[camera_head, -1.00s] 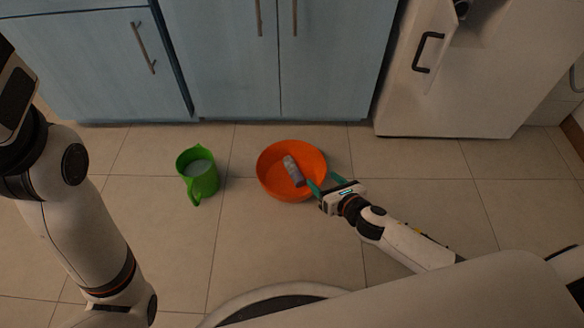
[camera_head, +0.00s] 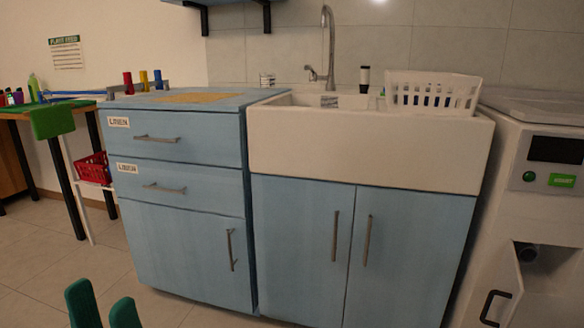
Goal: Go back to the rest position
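My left gripper (camera_head: 104,308) shows at the bottom left edge of the head view. Only its two green fingertips are visible, with a gap between them and nothing in it. It is in front of the blue drawer cabinet (camera_head: 190,250), over the tiled floor, and the rest of its arm is out of the frame. My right gripper is not in view.
The white sink (camera_head: 370,150) on blue doors holds a white basket (camera_head: 432,92). Red, blue and yellow dispensers (camera_head: 143,80) stand on the counter. A white appliance (camera_head: 540,180) at right has its lower door open. A table (camera_head: 75,110) stands far left.

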